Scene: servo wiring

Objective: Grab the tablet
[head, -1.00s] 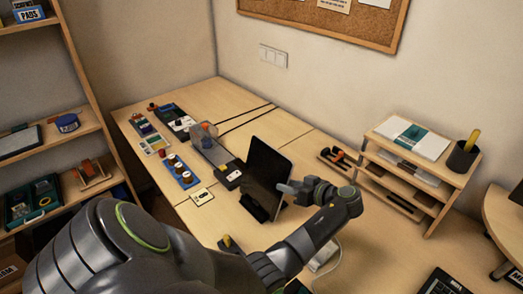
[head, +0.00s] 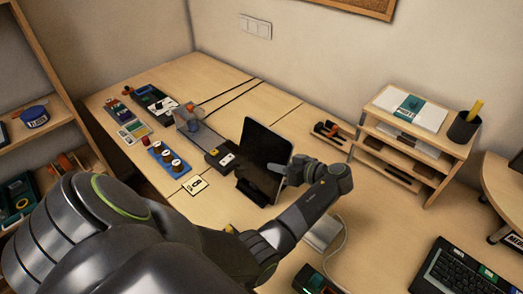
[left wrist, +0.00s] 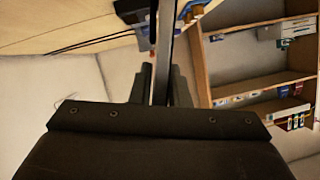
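The tablet (head: 265,155) is dark and stands tilted in a small black stand (head: 250,192) on the table. My left gripper (head: 292,172) is at its right edge, in the head view. In the left wrist view the tablet (left wrist: 164,45) shows edge-on as a thin dark upright strip. The fingers of my left gripper (left wrist: 163,82) lie close on both sides of it and appear shut on it. The finger contact is dark and hard to see in detail. My right gripper is not in view.
A wooden shelf organizer (head: 405,145) with papers and a pen cup (head: 464,127) stands to the right. Small electronic parts and a blue tray (head: 168,158) lie left of the tablet. A keyboard (head: 460,275) is at the lower right.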

